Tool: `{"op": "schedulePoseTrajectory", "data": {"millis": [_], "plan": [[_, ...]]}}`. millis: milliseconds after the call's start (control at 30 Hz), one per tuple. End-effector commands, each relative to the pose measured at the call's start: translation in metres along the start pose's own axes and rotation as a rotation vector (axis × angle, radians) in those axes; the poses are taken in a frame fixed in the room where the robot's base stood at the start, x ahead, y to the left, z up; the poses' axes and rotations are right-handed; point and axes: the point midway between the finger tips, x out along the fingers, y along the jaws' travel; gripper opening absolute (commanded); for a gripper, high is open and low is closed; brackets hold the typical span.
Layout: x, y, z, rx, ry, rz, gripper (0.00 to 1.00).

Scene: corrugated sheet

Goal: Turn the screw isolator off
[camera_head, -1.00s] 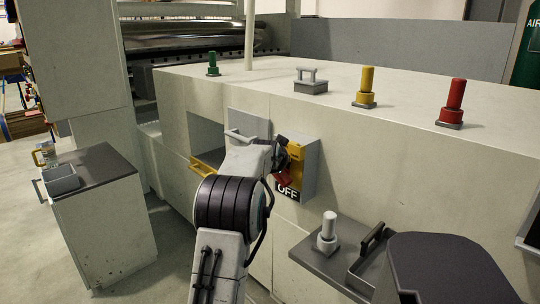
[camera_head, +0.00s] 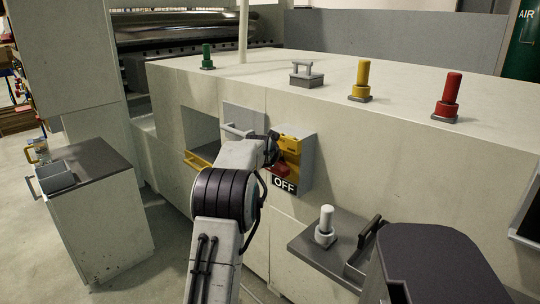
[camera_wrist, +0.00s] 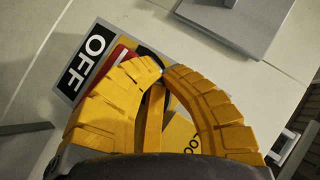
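The screw isolator is a grey box (camera_head: 308,163) on the front of the pale machine, with yellow parts on its face. A red handle (camera_head: 291,171) shows low on it, above the black "OFF" label (camera_head: 285,185). In the wrist view the label (camera_wrist: 86,62) is at upper left, and part of the red handle (camera_wrist: 112,60) shows behind the left finger. My gripper (camera_wrist: 163,73) has two curved yellow fingers with tips nearly meeting in front of the isolator. I see nothing clearly held between them. The rest of the handle is hidden by the fingers.
A grey shelf (camera_head: 300,246) with a white-topped post (camera_head: 325,226) juts out at lower right of the isolator. An open recess with a yellow edge (camera_head: 197,160) is at left. Green, yellow and red posts stand on the machine top. A cabinet (camera_head: 105,225) stands at left.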

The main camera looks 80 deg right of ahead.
Motion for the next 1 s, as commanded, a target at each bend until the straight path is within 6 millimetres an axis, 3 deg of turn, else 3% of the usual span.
{"op": "schedulePoseTrajectory", "data": {"millis": [767, 1000], "plan": [[0.002, 0.001, 0.001, 0.001, -0.001, 0.001, 0.00], [-0.013, 0.001, 0.001, 0.001, -0.001, 0.000, 0.00]]}}
